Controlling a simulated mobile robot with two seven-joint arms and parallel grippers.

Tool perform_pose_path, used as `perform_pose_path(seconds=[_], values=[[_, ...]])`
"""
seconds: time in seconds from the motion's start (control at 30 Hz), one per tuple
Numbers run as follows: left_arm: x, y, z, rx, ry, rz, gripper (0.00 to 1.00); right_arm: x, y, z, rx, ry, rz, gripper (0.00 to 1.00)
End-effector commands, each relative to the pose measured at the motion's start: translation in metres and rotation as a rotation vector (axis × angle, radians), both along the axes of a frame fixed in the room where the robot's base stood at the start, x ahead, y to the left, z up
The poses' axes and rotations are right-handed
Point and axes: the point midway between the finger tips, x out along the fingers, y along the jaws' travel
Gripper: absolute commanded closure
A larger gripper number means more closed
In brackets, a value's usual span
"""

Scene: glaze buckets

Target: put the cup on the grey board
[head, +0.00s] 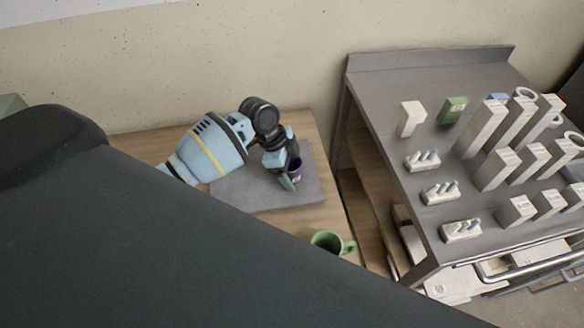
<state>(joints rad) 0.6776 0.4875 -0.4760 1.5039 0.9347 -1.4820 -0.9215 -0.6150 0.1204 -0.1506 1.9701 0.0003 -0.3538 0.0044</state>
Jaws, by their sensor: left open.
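The grey board (236,192) lies flat on the wooden table. The gripper points down over the board and is open. The arm hides part of the cup, and I cannot tell whether the fingers touch it. A green mug (326,241) with a handle on its right stands on the wood in front of the board, partly hidden by my own dark body. My right gripper is not in view.
A grey metal table (392,110) stands on the right with a raised back edge. It holds several pale blocks (484,128), a green block (452,110) and small pegged holders (422,160). A wall runs behind the wooden table (140,142). The board's left and front parts are clear.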

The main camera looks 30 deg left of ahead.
Motion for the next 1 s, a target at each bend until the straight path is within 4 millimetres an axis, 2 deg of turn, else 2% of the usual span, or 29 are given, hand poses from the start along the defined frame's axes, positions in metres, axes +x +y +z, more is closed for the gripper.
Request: perform_pose_path(seconds=[0.23,0.7,0.83,1.0], values=[[0.000,0.004,0.012,0.001,-0.004,0.002,0.23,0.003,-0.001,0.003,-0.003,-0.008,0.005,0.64],[-0.009,0.036,0.093,0.002,-0.004,0.000,0.23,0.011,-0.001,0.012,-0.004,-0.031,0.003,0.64],[-0.010,0.041,0.107,0.000,-0.002,0.001,0.23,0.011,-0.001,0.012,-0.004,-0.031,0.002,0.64],[-0.011,0.044,0.114,0.000,-0.001,0.000,0.23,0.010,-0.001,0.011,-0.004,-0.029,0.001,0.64]])
